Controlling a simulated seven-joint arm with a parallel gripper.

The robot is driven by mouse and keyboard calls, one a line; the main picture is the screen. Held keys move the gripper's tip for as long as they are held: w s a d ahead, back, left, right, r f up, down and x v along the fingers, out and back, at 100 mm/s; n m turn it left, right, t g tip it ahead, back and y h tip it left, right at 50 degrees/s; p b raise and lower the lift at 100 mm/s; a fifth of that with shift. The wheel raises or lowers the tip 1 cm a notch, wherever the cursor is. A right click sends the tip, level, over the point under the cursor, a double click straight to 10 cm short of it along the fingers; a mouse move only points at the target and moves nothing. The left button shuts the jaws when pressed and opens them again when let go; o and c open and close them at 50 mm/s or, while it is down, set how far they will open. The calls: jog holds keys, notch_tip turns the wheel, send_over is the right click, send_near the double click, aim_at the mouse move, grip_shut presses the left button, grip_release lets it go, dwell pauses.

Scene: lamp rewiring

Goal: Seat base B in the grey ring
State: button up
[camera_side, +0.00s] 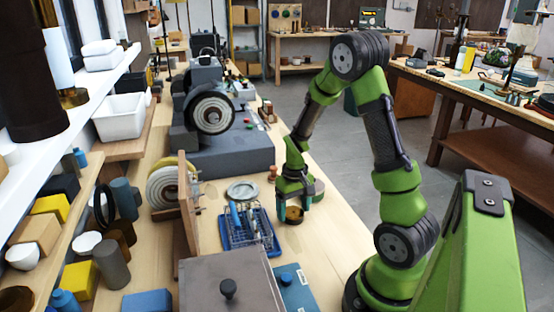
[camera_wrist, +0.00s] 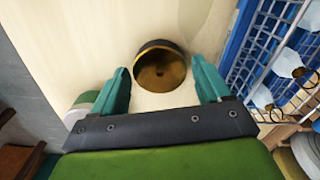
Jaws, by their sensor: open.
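A round brass cup-shaped piece with a dark rim, which looks like base B, stands upright on the bench; no letter on it is legible. It is in the side view (camera_side: 293,215) and the wrist view (camera_wrist: 160,70). My gripper (camera_side: 293,207) is above it, pointing down. In the wrist view my gripper (camera_wrist: 163,83) is open, with one teal finger on each side of the brass piece; I cannot tell whether they touch it. A grey ring (camera_side: 229,193) lies on the bench left of my gripper, and appears partly cut off at the wrist view's lower right (camera_wrist: 307,152).
A blue tray with a wire rack (camera_side: 247,230) stands close left of my gripper. A round green and grey piece (camera_side: 316,188) is just behind it to the right. A grinder (camera_side: 212,110) stands at the back. The bench right of the brass piece is clear.

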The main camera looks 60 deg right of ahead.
aim_at(293, 212)
jog(key=shift+c, duration=0.4)
jog(key=c, duration=0.8)
jog(key=shift+o, duration=0.2)
jog(key=shift+r, duration=2.55)
